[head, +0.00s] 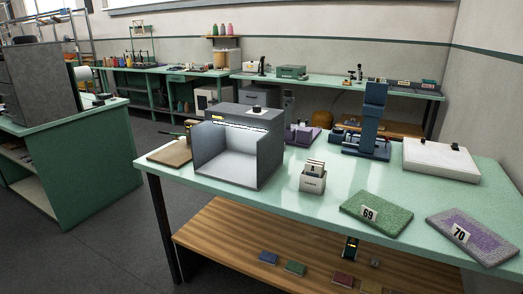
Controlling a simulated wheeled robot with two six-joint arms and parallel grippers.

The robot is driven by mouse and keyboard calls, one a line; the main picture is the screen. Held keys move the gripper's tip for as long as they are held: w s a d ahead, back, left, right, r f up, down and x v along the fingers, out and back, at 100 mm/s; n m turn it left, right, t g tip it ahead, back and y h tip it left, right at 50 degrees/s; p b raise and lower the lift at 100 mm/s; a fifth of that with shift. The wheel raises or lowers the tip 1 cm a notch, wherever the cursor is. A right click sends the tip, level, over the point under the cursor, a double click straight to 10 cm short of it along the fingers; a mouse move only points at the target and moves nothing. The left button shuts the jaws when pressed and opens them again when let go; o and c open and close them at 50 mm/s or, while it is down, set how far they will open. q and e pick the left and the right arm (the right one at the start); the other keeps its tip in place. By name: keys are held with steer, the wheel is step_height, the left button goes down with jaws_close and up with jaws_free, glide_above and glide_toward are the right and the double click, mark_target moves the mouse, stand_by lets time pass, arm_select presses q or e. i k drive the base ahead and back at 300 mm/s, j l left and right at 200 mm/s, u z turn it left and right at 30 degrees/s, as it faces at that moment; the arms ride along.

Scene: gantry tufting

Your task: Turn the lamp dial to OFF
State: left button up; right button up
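A grey open-fronted light box (270,160) stands on the green table. A bright lamp strip (240,127) glows along the top of its opening, and the inside looks lit. A small black dial (256,109) sits on a pale plate on top of the box. Its pointer and any markings are too small to read. A small yellow label shows on the box's upper front edge. Neither of my grippers is in view, and nothing touches the dial.
On the green table (330,215) are a card holder (313,179), a blue press-like stand (372,115), a white panel with a black knob (440,160), and tufted samples 69 (376,213) and 70 (472,236). A brown board (170,153) lies left of the box. A wooden shelf (225,245) is below.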

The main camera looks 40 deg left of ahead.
mark_target(256, 109)
steer(key=u, duration=1.05)
